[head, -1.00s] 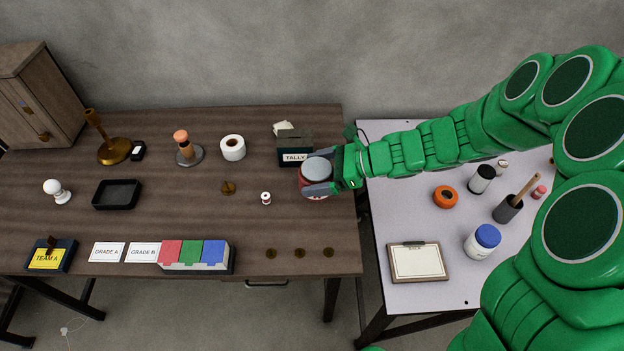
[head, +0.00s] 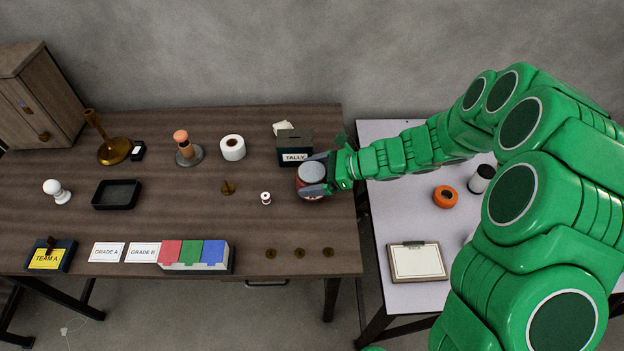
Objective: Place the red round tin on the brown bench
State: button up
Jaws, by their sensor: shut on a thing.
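The red round tin (head: 312,172) has a grey lid and red sides. It is at the right end of the brown bench (head: 190,225), just in front of the dark TALLY box. My gripper (head: 314,178) reaches in from the right and is shut on the tin, with its fingers along the tin's sides. The fingers partly hide the tin. I cannot tell whether the tin's base touches the bench top or is slightly above it.
The TALLY box (head: 295,148) stands close behind the tin. A small spool (head: 266,198) and several brass discs (head: 299,253) lie nearby. A pale table (head: 400,220) on the right holds an orange ring (head: 445,196) and a clipboard (head: 417,262). Bare bench lies between spool and discs.

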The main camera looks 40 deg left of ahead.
jog(key=shift+f, duration=1)
jog(key=shift+f, duration=0.1)
jog(key=o, duration=1.2)
jog(key=shift+c, duration=0.2)
jog(key=v, duration=1.2)
